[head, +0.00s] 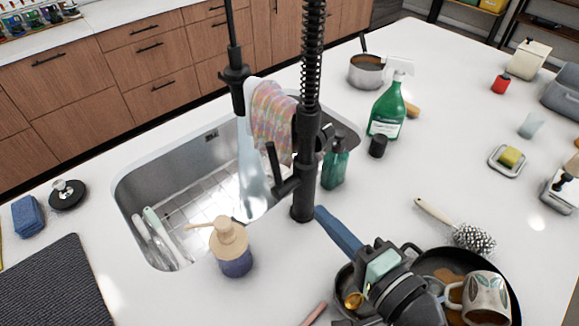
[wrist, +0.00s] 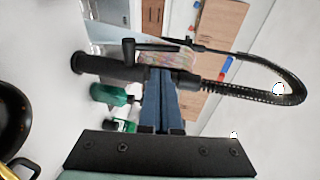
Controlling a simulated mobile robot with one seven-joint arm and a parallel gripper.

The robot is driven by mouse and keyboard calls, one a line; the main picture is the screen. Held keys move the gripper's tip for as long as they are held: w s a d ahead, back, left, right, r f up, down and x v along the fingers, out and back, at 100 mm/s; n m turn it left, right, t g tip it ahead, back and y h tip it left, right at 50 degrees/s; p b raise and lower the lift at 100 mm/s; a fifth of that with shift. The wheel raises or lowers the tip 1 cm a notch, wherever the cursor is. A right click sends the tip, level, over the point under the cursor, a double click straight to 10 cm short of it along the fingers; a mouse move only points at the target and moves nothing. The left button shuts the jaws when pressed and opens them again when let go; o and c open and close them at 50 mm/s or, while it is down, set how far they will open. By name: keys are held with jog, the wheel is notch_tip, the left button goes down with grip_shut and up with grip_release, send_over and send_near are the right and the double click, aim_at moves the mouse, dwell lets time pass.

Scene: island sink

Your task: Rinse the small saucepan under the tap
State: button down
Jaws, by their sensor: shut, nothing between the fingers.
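The small saucepan (head: 366,74) stands upright on the counter behind the sink, brownish inside, its handle pointing away. The black tap (head: 304,170) rises beside the sink (head: 150,190); its spout (head: 235,88) hangs over the basin. A pale, water-like stream (head: 250,170) runs below the spout. My gripper (head: 320,212) is shut and empty, its blue fingers close to the lower tap column; I cannot tell if they touch. In the wrist view the fingers (wrist: 160,74) point at the tap (wrist: 110,67) and its lever (wrist: 128,50).
Frying pans (head: 510,290) and a mug (head: 484,298) lie close to my wrist. A soap dispenser (head: 231,250), green spray bottle (head: 387,108), green pump bottle (head: 335,165) and brush (head: 465,234) surround the tap. A checked cloth (head: 273,120) hangs at the sink.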

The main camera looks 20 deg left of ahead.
jog(key=p, duration=0.4)
send_near(276, 162)
jog(key=x, duration=0.5)
jog(key=shift+w+a+f, duration=0.1)
jog(key=shift+a+f, duration=0.05)
jog(key=shift+w+a+f, duration=0.15)
jog(key=shift+w+a, duration=0.15)
jog(key=shift+b+x, duration=0.35)
jog(key=shift+x, duration=0.45)
jog(key=shift+r, duration=0.2)
